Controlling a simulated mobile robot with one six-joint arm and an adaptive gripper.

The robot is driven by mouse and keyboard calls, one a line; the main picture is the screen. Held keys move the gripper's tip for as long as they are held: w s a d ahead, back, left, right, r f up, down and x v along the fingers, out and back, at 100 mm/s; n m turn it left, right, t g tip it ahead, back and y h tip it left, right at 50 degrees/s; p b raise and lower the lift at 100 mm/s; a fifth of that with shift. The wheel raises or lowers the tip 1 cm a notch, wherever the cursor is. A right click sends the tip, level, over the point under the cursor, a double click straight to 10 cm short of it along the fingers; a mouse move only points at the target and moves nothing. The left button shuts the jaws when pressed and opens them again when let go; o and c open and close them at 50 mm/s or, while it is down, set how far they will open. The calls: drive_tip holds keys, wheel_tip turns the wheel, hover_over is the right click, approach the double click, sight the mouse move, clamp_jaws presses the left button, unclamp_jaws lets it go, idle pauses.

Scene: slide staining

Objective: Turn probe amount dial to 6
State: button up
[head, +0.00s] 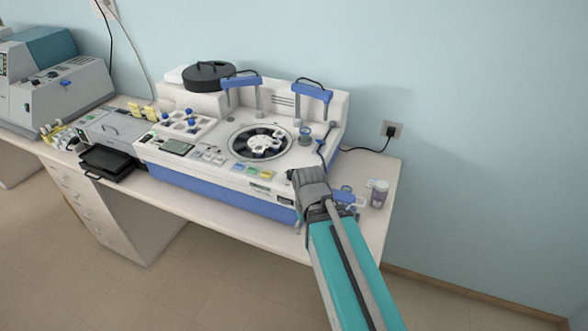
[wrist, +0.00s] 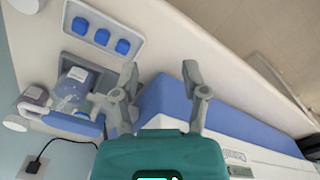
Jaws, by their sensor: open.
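The staining machine (head: 222,190) is white with a blue front band and stands on the table. I cannot make out for sure which control is the probe amount dial; small blue knobs (head: 190,112) stand at the left of its top panel, and their numbers are too small to read. My gripper (head: 322,208) is at the machine's front right corner, partly hidden by my arm. In the wrist view my gripper (wrist: 163,84) is open and empty, its two fingers apart above the table edge beside the machine's blue side (wrist: 165,98). No dial is between the fingers.
Right of the machine, a lidded jar (head: 379,193) stands near the table's right end. A black tray (head: 107,162) is at the left.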

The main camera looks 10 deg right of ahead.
drive_tip(key=o, duration=0.4)
drive_tip(key=shift+r, duration=0.1)
drive_tip(key=shift+c, duration=0.2)
wheel_tip(320, 180, up, 22)
drive_tip(key=n+p, duration=1.4)
drive_tip(key=p, duration=0.8)
hover_over(292, 172)
drive_tip(key=shift+w+n+g, duration=0.3)
drive_tip(key=shift+w+n, duration=0.2)
drive_tip(key=shift+n, duration=0.6)
drive_tip(key=f+b, duration=1.3)
drive_tip(key=shift+s+f, duration=0.35)
drive_tip(key=shift+s, duration=0.05)
